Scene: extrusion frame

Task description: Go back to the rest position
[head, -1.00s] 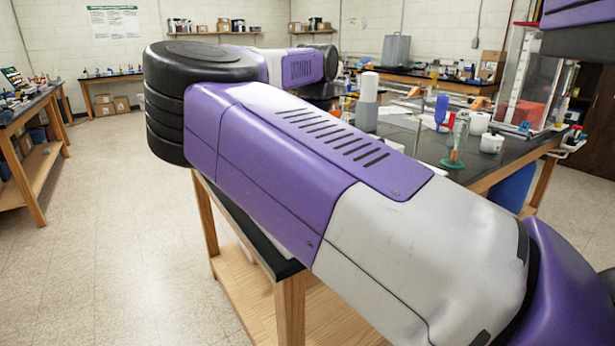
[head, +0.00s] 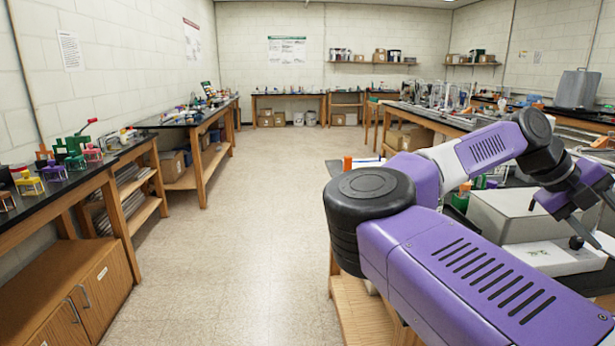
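My arm, purple and light grey with black joints, fills the lower right of the head view. It reaches over the bench and bends at a black elbow. My gripper (head: 585,212) is at the right edge, above a grey box (head: 535,212) on the dark bench.
A wide strip of bare floor (head: 245,240) runs down the middle. A side bench with small coloured items (head: 62,165) and a wooden cabinet (head: 85,300) stand on the left. A long dark bench (head: 440,117) with lab gear stands at the back right.

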